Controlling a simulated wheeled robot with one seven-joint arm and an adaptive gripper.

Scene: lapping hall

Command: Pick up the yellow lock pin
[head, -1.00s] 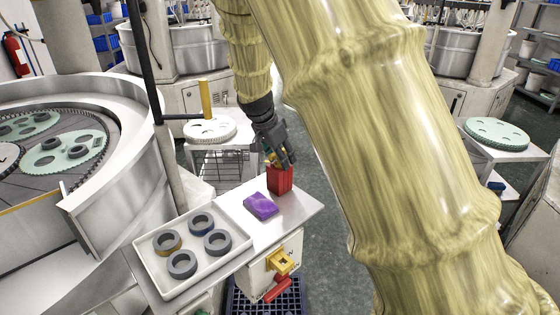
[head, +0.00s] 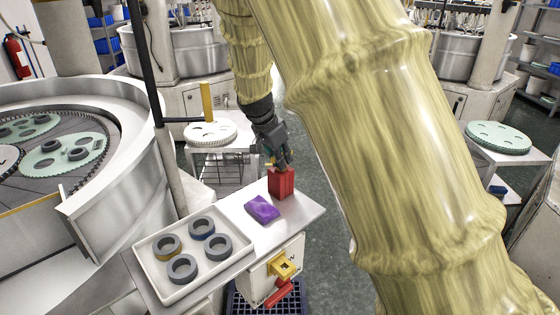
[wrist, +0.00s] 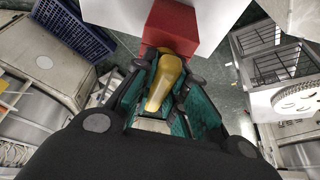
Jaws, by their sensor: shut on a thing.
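The yellow lock pin (wrist: 164,82) sits between the fingers of my gripper (wrist: 160,92) in the wrist view, and the fingers are shut on it. In the head view my gripper (head: 280,161) is just above and behind the red block (head: 281,184), at the far end of the white table. The pin is mostly hidden by the fingers there. In the wrist view the red block (wrist: 172,26) is just beyond the pin's tip; I cannot tell whether they touch.
A purple cloth (head: 262,209) lies beside the red block. A white tray (head: 149,262) with several grey rings is at the table's left. A yellow and red fitting (head: 284,266) juts from the table's front. A stand with a white gear (head: 210,133) is behind.

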